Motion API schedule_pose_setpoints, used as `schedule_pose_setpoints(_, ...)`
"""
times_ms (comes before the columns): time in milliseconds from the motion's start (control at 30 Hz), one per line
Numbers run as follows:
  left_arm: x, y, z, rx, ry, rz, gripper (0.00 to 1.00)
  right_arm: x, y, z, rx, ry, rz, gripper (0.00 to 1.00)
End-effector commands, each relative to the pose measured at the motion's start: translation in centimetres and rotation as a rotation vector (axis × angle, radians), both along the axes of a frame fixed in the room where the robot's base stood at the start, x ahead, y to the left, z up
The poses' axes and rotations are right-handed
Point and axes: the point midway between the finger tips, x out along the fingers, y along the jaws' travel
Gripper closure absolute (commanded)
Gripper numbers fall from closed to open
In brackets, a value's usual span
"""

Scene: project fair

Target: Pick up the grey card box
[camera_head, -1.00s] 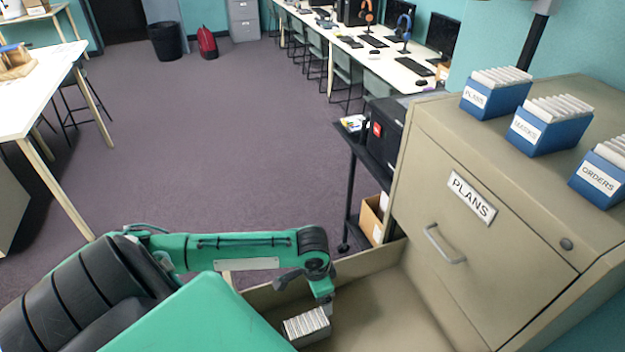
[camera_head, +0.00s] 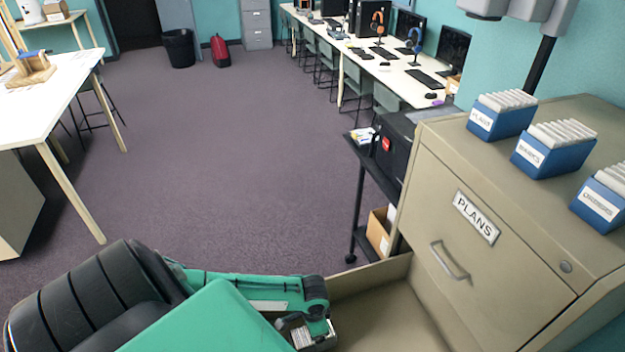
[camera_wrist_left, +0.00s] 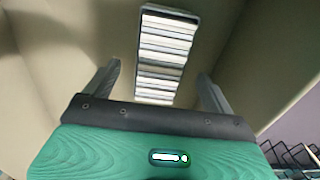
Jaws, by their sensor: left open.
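The grey card box (camera_head: 301,338), filled with white cards, stands in the open cabinet drawer (camera_head: 385,312). In the head view it is partly hidden behind my left arm and gripper. In the left wrist view the card box (camera_wrist_left: 162,55) lies straight ahead, its row of cards running away from the camera. My left gripper (camera_wrist_left: 159,74) is open, with one finger on each side of the near part of the box in that picture. I see no contact between fingers and box. In the head view my left gripper's tips are not clear. My right gripper is not in view.
The beige cabinet (camera_head: 440,195) with a closed drawer labelled PLANS rises at the right. Blue card boxes (camera_head: 553,150) stand on its top. A dark cart (camera_head: 360,200) with a black printer stands behind the open drawer. The drawer floor right of the arm is clear.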

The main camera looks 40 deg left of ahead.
Motion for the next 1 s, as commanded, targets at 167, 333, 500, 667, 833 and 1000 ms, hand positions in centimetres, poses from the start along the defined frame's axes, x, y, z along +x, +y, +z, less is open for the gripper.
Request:
schedule_pose_setpoints(167, -0.1, 0.2, -2.0, 0.001, 0.002, 0.001, 0.13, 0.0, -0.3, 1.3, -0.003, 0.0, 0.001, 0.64)
schedule_pose_setpoints(333, 0.0, 0.2, -3.6, 0.001, 0.0, -0.001, 0.13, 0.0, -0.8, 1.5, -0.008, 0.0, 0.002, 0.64)
schedule_pose_setpoints(500, -0.1, 0.2, -4.0, 0.001, 0.0, -0.002, 0.13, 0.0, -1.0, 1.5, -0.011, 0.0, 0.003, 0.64)
schedule_pose_setpoints(667, -0.1, 0.2, -4.0, 0.001, 0.0, -0.002, 0.19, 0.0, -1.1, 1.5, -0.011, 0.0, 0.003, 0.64)
schedule_pose_setpoints(833, -0.1, 0.2, -4.0, 0.001, 0.0, -0.001, 0.52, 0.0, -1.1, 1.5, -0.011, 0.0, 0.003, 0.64)
schedule_pose_setpoints(1000, 0.0, 0.2, -3.9, 0.0, -0.001, -0.001, 0.71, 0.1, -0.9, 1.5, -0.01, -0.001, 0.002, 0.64)
